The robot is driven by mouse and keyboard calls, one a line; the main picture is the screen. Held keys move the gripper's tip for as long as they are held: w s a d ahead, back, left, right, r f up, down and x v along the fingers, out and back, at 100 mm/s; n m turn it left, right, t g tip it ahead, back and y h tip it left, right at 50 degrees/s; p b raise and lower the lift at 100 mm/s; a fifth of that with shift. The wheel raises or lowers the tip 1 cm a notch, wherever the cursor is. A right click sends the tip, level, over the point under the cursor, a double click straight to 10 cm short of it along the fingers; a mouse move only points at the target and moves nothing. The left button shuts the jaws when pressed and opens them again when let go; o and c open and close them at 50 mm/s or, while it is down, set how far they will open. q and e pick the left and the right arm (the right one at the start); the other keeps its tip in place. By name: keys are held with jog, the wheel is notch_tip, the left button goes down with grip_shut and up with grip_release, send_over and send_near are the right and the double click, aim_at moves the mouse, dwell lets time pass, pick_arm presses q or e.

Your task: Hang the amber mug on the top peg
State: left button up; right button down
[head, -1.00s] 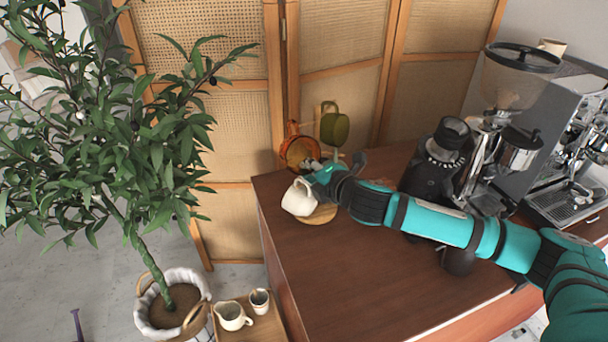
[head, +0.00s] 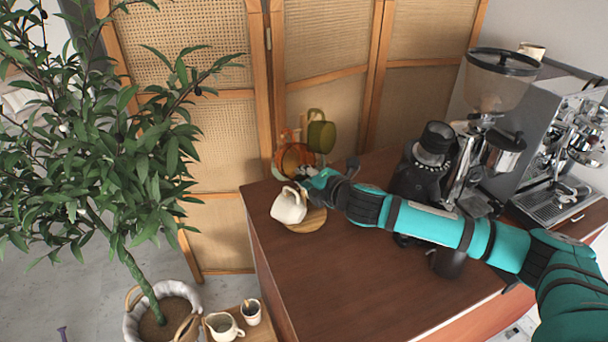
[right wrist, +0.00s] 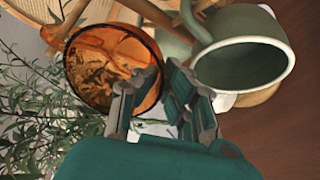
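The amber mug (head: 293,158) is at the mug stand near the back left of the counter. In the right wrist view its open mouth (right wrist: 105,65) faces me, just beyond my right fingers. My right gripper (head: 308,180) is beside it; its fingers (right wrist: 155,92) are apart, with a gap and part of the amber wall behind the gap. I cannot tell whether a finger touches the mug, and its contact with a peg is hidden. An olive mug (head: 321,136) hangs to the right. A cream mug (head: 288,206) hangs lower, in front. My left gripper is not in view.
The stand's round wooden base (head: 303,224) is on the brown counter (head: 320,290). A black grinder (head: 425,170) and an espresso machine (head: 550,150) stand to the right. A potted plant (head: 130,180) is on the left. The counter's front is clear.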

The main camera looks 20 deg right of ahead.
jog(key=c, duration=1.4)
grip_release()
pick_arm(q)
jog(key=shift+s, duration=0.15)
pick_arm(e)
jog(key=v, duration=1.2)
